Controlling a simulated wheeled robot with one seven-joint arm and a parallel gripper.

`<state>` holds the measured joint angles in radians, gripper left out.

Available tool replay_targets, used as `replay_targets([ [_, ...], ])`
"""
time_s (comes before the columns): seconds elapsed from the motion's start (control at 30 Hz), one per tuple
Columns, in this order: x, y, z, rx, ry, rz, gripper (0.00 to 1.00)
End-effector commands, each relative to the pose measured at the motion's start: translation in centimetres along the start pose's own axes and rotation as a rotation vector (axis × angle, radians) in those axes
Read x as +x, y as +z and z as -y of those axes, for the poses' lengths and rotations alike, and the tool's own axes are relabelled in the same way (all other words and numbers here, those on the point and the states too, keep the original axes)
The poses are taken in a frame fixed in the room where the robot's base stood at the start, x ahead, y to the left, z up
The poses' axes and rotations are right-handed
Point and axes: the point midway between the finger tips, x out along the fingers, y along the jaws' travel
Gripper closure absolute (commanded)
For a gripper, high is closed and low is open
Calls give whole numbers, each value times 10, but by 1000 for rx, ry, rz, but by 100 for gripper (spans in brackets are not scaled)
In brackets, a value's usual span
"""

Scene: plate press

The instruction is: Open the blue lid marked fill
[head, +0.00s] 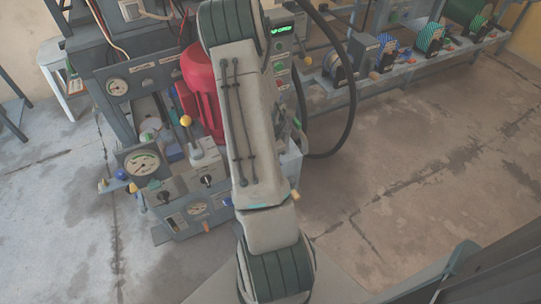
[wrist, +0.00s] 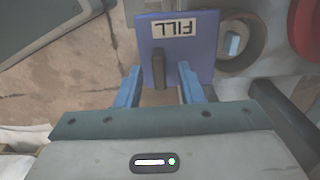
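In the wrist view the blue lid (wrist: 201,58) bears a pale label reading FILL (wrist: 185,27), upside down in the picture. A dark upright handle (wrist: 158,72) stands on the lid's near side. My gripper (wrist: 159,80) has its two blue fingers apart, one on each side of the handle, with a gap showing on both sides. The gripper holds nothing. In the head view my arm covers the gripper, and I cannot pick out the lid there.
In the wrist view a brown ring with a light blue knob (wrist: 232,44) is right of the lid, and a red part (wrist: 305,30) lies beyond. In the head view a red motor housing (head: 196,82), gauge (head: 142,163) and yellow-knobbed lever (head: 186,121) crowd the machine. Floor is clear at right.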

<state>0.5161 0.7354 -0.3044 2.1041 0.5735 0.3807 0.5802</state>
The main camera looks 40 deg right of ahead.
Motion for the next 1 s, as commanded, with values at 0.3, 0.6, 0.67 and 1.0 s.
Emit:
replay_targets([
  [0.3,-12,0,0,-1,0,-1,65],
  [0.6,-78,0,1,-1,-3,-1,65],
  [0.67,-91,0,1,-3,-3,-2,65],
  [1.0,-136,0,0,-1,-1,0,65],
])
